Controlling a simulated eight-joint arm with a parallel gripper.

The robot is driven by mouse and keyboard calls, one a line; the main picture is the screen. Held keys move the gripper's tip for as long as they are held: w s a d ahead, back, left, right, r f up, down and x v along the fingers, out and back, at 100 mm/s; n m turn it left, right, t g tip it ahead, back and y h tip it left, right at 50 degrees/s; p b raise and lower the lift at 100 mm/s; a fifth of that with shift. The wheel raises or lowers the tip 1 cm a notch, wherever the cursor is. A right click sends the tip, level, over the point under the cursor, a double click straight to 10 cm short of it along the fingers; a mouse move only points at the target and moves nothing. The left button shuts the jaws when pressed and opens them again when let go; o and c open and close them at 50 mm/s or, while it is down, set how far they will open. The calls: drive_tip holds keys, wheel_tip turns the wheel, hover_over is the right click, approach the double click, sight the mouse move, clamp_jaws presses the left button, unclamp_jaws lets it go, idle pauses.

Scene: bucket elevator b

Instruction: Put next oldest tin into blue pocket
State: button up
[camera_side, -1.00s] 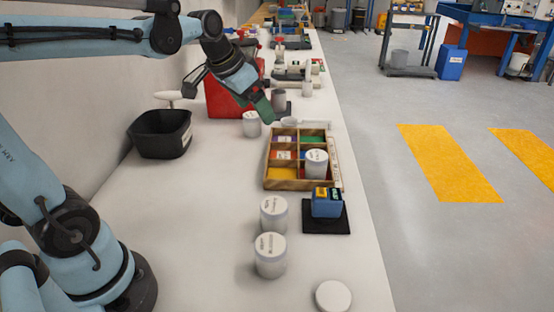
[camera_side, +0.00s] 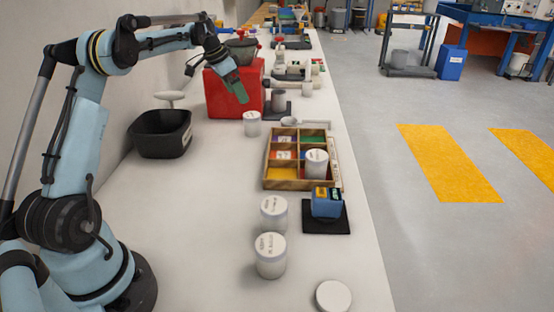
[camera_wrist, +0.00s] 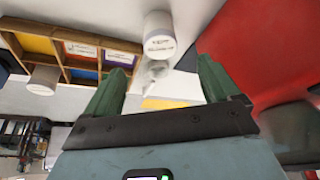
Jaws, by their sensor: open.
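My gripper (camera_side: 239,91) has green fingers, open and empty, raised in front of the red box. The wrist view shows a gap between the fingertips (camera_wrist: 160,80). One white labelled tin (camera_side: 252,124) stands on the bench below the gripper; it shows beyond the fingers in the wrist view (camera_wrist: 159,35). A second tin (camera_side: 316,164) stands in the near right compartment of the wooden tray (camera_side: 302,185). Two more tins (camera_side: 274,214) (camera_side: 270,256) stand nearer the camera. The blue pocket (camera_wrist: 85,74) looks empty; in the side view that tin partly hides it. Label writing is unreadable.
A red box (camera_side: 222,95) stands behind the gripper, and a black bin (camera_side: 161,134) is at left. A blue device (camera_side: 326,203) sits on a black pad. A round white lid (camera_side: 333,296) lies near the front. A scoop (camera_side: 291,121) lies behind the tray.

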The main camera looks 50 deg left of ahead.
sight(248, 115)
drive_tip(key=x, duration=1.2)
drive_tip(key=shift+s, duration=0.1)
drive_tip(key=shift+r, duration=0.1)
drive_tip(key=c, duration=1.2)
